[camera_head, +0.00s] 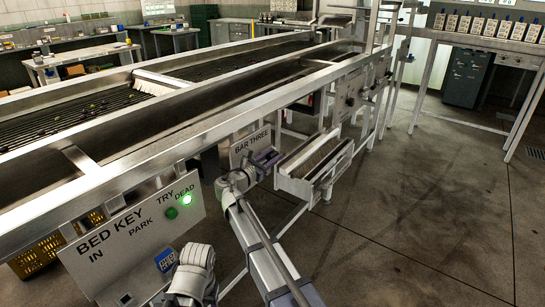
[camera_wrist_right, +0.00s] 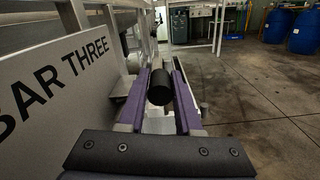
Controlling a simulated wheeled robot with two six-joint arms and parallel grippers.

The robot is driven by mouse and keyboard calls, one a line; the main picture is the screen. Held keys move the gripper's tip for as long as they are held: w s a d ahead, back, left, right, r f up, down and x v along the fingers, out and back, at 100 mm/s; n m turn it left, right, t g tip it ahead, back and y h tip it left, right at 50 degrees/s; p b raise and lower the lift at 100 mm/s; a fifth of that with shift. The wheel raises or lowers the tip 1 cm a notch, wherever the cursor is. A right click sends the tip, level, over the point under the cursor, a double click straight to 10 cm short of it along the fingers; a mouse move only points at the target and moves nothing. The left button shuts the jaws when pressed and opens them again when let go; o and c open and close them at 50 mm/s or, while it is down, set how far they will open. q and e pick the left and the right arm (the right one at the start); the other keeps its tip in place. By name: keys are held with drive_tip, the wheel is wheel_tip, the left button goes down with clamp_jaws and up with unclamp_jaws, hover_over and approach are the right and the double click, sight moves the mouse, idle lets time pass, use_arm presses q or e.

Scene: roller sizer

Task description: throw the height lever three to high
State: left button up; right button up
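My right gripper (camera_head: 265,160) is in front of the BAR THREE plate (camera_head: 249,146), under the side rail of the roller machine. In the right wrist view its two purple fingers (camera_wrist_right: 161,100) lie on either side of a black cylindrical knob (camera_wrist_right: 160,87). The knob fills the gap between the fingers, which look closed on it. The lever's shaft and pivot are hidden. The BAR THREE plate also shows at the left of the wrist view (camera_wrist_right: 62,85). My left gripper does not show.
A BED KEY panel (camera_head: 135,235) with a lit green lamp (camera_head: 186,199) stands at the near left. A metal trough (camera_head: 315,165) juts out just right of my right gripper. A yellow crate (camera_head: 35,257) is under the machine. The floor to the right is clear.

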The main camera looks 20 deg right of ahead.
clamp_jaws()
idle(0.9)
